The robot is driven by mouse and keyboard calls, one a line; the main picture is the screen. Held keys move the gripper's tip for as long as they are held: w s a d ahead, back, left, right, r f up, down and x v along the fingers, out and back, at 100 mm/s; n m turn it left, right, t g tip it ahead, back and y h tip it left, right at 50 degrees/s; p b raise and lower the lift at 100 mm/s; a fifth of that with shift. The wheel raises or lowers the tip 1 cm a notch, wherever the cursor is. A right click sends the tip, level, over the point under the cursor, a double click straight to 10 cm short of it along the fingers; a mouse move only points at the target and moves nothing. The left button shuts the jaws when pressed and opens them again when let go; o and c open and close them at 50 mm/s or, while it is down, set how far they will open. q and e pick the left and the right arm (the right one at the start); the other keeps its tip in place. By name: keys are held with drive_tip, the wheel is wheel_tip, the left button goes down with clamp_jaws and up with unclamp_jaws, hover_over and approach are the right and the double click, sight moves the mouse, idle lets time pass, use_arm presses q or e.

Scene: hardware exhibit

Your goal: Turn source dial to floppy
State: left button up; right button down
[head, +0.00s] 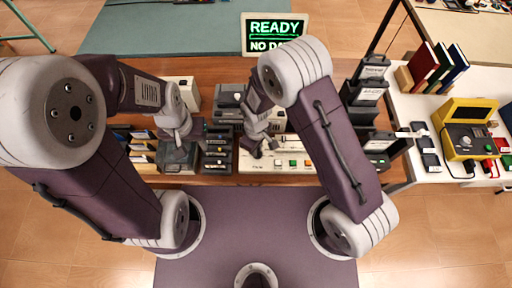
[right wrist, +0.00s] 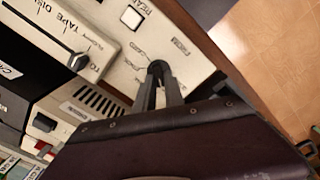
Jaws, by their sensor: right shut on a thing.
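The source dial (right wrist: 157,67) is a small dark knob on a cream control panel (right wrist: 115,62), with small printed labels around it, too blurred to read surely. My right gripper (right wrist: 159,78) is shut on the dial; its fingertips hide most of it, so I cannot tell which label it points to. In the head view my right gripper (head: 258,147) is over the left part of the panel (head: 285,166). My left gripper (head: 183,143) hangs over dark equipment left of the panel; its fingers are too small to judge.
A slider knob (right wrist: 78,62) and a white button (right wrist: 131,18) are on the panel near the dial. A monitor (head: 275,33) reading READY stands behind. Dark boxes (head: 362,97) stand at the right. A yellow device (head: 467,128) sits on the white side table.

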drive_tip(key=shift+n, duration=0.6)
drive_tip(key=c, duration=1.4)
unclamp_jaws()
drive_tip(key=shift+d, duration=0.1)
drive_tip(key=shift+c, duration=0.2)
wheel_tip(320, 180, up, 9)
drive_tip(key=shift+r, duration=0.1)
